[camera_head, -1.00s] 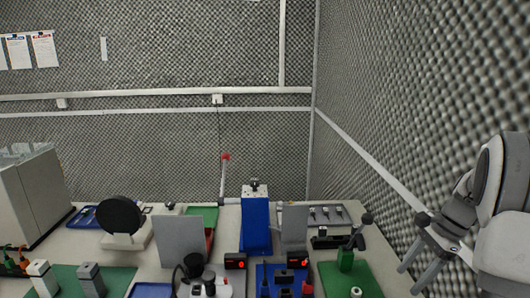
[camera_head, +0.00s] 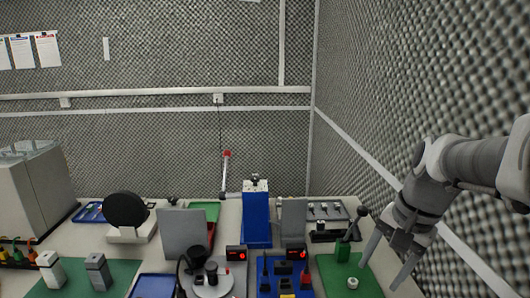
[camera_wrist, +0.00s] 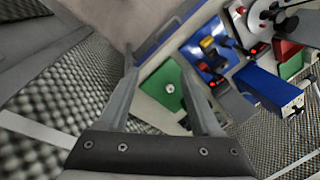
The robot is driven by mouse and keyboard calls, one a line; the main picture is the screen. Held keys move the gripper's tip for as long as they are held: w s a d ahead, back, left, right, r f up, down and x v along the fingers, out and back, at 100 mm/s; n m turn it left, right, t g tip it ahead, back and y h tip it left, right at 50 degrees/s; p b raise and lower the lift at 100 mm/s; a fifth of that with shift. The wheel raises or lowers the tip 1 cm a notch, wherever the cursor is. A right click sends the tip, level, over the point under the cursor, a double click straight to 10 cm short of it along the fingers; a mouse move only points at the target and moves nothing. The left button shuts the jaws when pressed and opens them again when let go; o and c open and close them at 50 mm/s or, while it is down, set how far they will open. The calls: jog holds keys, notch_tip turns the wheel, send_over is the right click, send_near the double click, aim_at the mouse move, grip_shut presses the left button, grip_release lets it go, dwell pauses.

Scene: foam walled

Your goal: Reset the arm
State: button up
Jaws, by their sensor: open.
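My gripper (camera_head: 388,272) is at the right of the head view, at the right edge of the table, with its two fingers spread and pointing down. Nothing shows between the fingers. In the wrist view, my gripper (camera_wrist: 165,95) has both fingers apart and empty, with the table in the background. My arm comes in from the right edge of the head view.
The green board (camera_head: 332,277) with an upright lever (camera_head: 348,240) stands just left of my gripper. Left of it are a blue board (camera_head: 272,292), a tall blue block (camera_head: 256,215) and a grey panel (camera_head: 183,234). The foam wall (camera_head: 440,70) rises on the right.

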jog(key=s+a+r+n+t+h, duration=0.1)
jog(key=s+a+n+t, duration=0.2)
jog(key=s+a+n, duration=0.4)
jog(key=s+n, duration=0.2)
jog(key=s, duration=0.2)
jog(key=shift+s+t+h, duration=0.15)
jog(key=shift+t+h, duration=0.15)
jog(key=shift+t, duration=0.1)
